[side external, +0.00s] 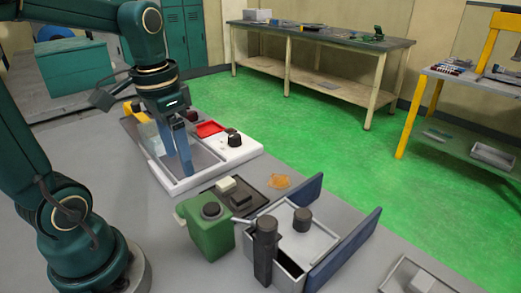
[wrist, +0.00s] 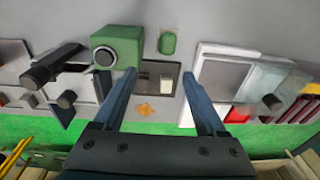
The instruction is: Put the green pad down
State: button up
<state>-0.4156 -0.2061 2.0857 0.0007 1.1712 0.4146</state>
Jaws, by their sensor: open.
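A small rounded green pad (wrist: 167,42) shows in the wrist view on the grey tabletop, just right of the green box (wrist: 118,45). The pad is ahead of my fingertips and apart from them. In the side view I cannot clearly tell it from the green box (side external: 208,232). My gripper (side external: 178,163) is open, pointing down, with its fingers in front of the white tray (side external: 176,186) in that view. In the wrist view my gripper (wrist: 160,74) has its two blue fingers wide apart, with nothing held between them.
A dark tray (side external: 254,199) with a pale block (side external: 226,184) stands beside the green box. An orange piece (side external: 279,181) lies near it. A grey open box (side external: 310,242) with blue side panels and dark cylinders is at the front. Bare tabletop lies left of the green box.

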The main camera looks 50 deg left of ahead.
jog(key=s+d+t, duration=0.3)
jog(key=d+t, duration=0.1)
jog(key=d, duration=0.4)
jog(key=shift+r+t, duration=0.25)
jog(key=shift+t, duration=0.05)
jog(key=shift+o, duration=0.5)
notch_tip(320, 180, up, 5)
jog(key=g, duration=0.6)
send_over(187, 198)
jog(key=d, duration=0.1)
jog(key=f, duration=1.8)
jog(key=shift+s+d+f, duration=0.15)
jog(key=shift+s+f, duration=0.1)
jog(key=shift+s, duration=0.05)
